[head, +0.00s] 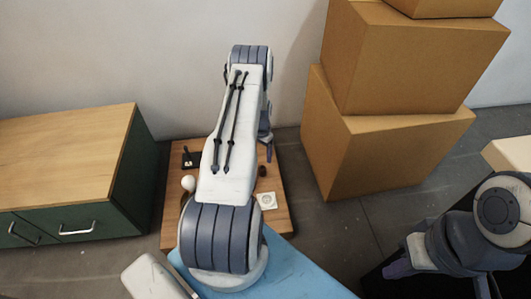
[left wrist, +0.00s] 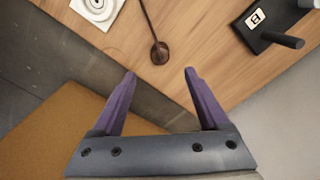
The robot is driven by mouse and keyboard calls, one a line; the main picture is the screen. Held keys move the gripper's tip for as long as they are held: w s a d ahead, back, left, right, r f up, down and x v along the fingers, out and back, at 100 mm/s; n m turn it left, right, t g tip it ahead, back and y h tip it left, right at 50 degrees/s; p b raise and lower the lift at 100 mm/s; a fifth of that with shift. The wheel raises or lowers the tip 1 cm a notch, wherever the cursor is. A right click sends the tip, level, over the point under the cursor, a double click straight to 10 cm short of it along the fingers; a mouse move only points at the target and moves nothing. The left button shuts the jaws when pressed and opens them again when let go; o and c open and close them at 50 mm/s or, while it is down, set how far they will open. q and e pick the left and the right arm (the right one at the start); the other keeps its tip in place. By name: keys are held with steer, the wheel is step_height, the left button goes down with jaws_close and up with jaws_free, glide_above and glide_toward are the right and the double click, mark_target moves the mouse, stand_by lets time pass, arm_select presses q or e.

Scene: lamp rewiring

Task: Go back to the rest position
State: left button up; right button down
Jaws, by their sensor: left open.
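My left gripper (left wrist: 160,73) is open and empty, its two purple fingers spread apart above the wooden board (left wrist: 205,45).
The board holds a black switch block (head: 190,157), a white bulb (head: 188,183), a white round-faced plate (head: 266,200) and a brown rod (left wrist: 148,22) with a round end. Stacked cardboard boxes (head: 390,150) stand right, a green cabinet (head: 135,165) left.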

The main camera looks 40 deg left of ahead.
arm_select(q)
steer(key=shift+r, duration=0.2)
steer(key=w+d+r+m+p, duration=0.1)
steer(key=w+d+r, duration=0.2)
steer(key=d+r, duration=0.4)
steer(key=w+d+r+m+p, duration=0.1)
steer(key=w+d+r, duration=0.1)
steer(key=d+r, duration=0.45)
steer(key=s+d+r+m+p, duration=0.1)
steer(key=s+d+r, duration=0.2)
steer(key=d+r, duration=0.6)
steer(key=s+d+r+m+p, duration=0.1)
steer(key=s+d+r+m, duration=0.15)
steer(key=d+r, duration=0.65)
steer(key=s+d+r+m+p, duration=0.1)
steer(key=s+d+r, duration=0.25)
steer(key=s, duration=0.45)
steer(key=s+d+r+m+h+p, duration=0.1)
steer(key=s+d+r, duration=0.25)
steer(key=s, duration=0.45)
steer(key=s+d+r+m+p, duration=0.1)
steer(key=s+d+r, duration=0.25)
steer(key=s, duration=0.45)
step_height(320, 180, up, 38)
steer(key=s+p, duration=0.1)
steer(key=p, duration=3.7)
steer(key=shift+a, duration=0.15)
